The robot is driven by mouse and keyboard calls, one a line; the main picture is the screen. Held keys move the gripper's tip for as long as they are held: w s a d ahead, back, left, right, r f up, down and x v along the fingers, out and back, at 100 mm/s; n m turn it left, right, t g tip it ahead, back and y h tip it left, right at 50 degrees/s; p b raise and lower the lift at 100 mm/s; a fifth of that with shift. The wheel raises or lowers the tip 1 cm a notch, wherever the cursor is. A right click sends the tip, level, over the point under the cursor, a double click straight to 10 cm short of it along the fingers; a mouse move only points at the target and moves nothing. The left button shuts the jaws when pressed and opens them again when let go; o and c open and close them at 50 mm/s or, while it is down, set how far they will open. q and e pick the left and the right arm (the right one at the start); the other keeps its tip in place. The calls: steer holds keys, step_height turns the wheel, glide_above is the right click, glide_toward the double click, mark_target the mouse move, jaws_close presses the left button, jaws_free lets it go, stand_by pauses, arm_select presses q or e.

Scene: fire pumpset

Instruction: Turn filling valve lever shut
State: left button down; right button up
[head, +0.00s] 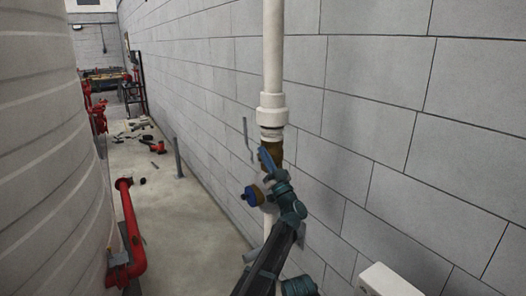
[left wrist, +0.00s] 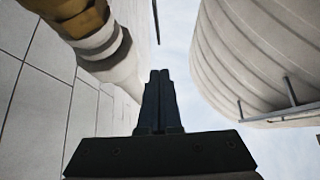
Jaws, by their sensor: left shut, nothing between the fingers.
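The brass valve body (head: 273,151) sits on the white vertical pipe, below a white coupling. It fills the upper left of the left wrist view (left wrist: 78,20). A thin grey bent rod (head: 246,134), which looks like the lever, stands nearly upright left of the pipe. A dark rod (left wrist: 155,22) shows beyond my fingertips in the left wrist view. My left gripper (head: 263,153) points up in front of the valve and hides part of it. Its fingers (left wrist: 160,75) are shut and empty. Contact with the rod cannot be told. My right gripper is not in view.
A block wall (head: 380,90) is close behind the pipe. Floor (head: 185,215) between is mostly clear.

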mark_target(246, 126)
arm_select(q)
steer(key=shift+w+a+r+p, duration=0.45)
steer(key=shift+w+a+r, duration=0.35)
steer(key=shift+w, duration=0.45)
steer(key=shift+w+a+r+p, duration=0.45)
steer(key=shift+w+a, duration=0.6)
steer(key=shift+w, duration=0.15)
steer(key=shift+w+a+r+p, duration=0.45)
steer(key=shift+w+a+r, duration=0.35)
steer(key=shift+w, duration=0.45)
steer(key=shift+a+f, duration=0.15)
